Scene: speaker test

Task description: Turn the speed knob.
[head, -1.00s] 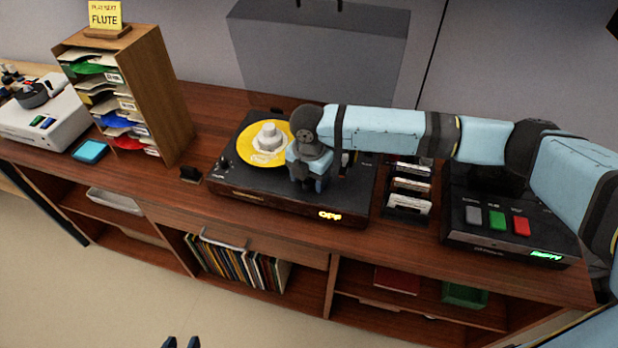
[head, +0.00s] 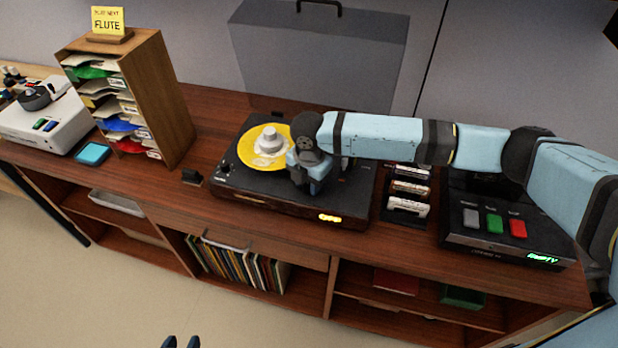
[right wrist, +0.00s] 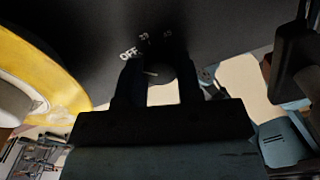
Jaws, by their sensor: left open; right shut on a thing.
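The turntable (head: 240,184) is a dark deck with a yellow-labelled record (head: 247,155) and a pale round piece on its middle. Its front shows a small amber lit display (head: 329,218), too blurred to read surely. My right gripper (head: 314,187) points down on the deck, right of the record, and hides the speed knob in the head view. In the right wrist view the dark speed knob (right wrist: 157,74) sits between the fingers of the right gripper (right wrist: 155,85), beside white marks including "OFF". My left gripper (head: 181,342) is open and empty at the bottom edge, away from the cabinet.
A rack of cassettes (head: 408,190) stands right of the turntable. Further right is a black device with grey, green and red buttons (head: 495,224). A wooden sleeve rack (head: 165,100) stands at left, with a "FLUTE" sign on top.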

